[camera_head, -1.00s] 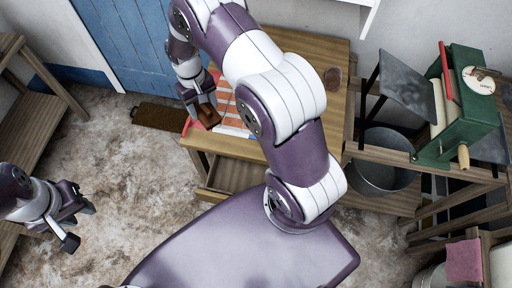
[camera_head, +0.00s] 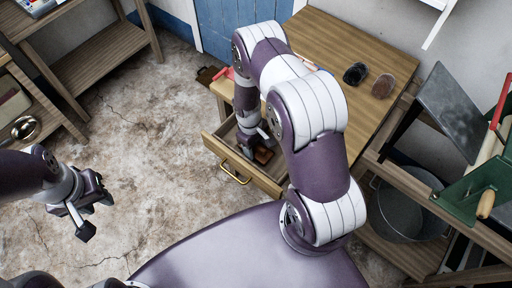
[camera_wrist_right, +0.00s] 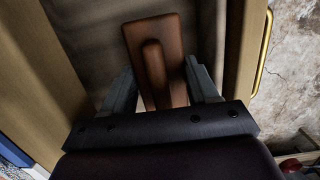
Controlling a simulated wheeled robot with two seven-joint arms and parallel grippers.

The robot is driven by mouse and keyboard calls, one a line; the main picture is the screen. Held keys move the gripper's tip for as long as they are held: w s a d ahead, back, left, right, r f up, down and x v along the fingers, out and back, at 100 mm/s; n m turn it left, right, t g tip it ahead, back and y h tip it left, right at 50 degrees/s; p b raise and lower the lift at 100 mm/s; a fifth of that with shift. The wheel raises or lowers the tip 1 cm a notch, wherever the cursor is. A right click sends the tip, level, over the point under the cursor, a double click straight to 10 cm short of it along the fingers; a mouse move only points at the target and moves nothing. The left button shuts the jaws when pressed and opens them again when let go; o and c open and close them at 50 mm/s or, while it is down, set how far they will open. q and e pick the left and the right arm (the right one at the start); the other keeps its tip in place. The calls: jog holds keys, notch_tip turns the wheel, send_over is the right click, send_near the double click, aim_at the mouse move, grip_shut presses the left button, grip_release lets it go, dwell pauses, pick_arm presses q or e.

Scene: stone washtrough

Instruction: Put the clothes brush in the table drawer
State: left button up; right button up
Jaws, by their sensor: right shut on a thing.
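The clothes brush (camera_head: 263,155) is a reddish-brown wooden block with a raised grip; in the right wrist view it (camera_wrist_right: 172,48) lies between my fingers. My right gripper (camera_head: 256,146) is shut on it, low inside the open table drawer (camera_head: 262,181). In the right wrist view my fingertips (camera_wrist_right: 160,78) flank the brush, with the drawer front and brass handle to the right. I cannot tell whether the brush touches the drawer floor. The table (camera_head: 335,40) stands above the drawer, partly hidden by my right arm. My left gripper (camera_head: 92,214) is open and empty, over the floor at left.
A black lump (camera_head: 355,73) and a brown oval thing (camera_head: 383,87) lie on the tabletop. Wooden shelves (camera_head: 105,60) stand at left. The floor between is clear.

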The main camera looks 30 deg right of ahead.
jog(key=shift+f, duration=0.6)
jog(key=shift+w+f, duration=0.15)
jog(key=shift+w, duration=0.05)
jog(key=shift+s+f, duration=0.1)
jog(key=o, duration=0.7)
jog(key=shift+o, duration=0.2)
notch_tip(320, 180, up, 16)
jog(key=w+a, duration=0.1)
jog(key=a, duration=0.1)
jog(key=s+a+r+m+t, duration=0.3)
jog(key=s+r, duration=0.6)
jog(key=r, duration=0.3)
jog(key=shift+s+a+m+y, duration=0.2)
jog(key=shift+s+m+y, duration=0.2)
jog(key=shift+m, duration=0.3)
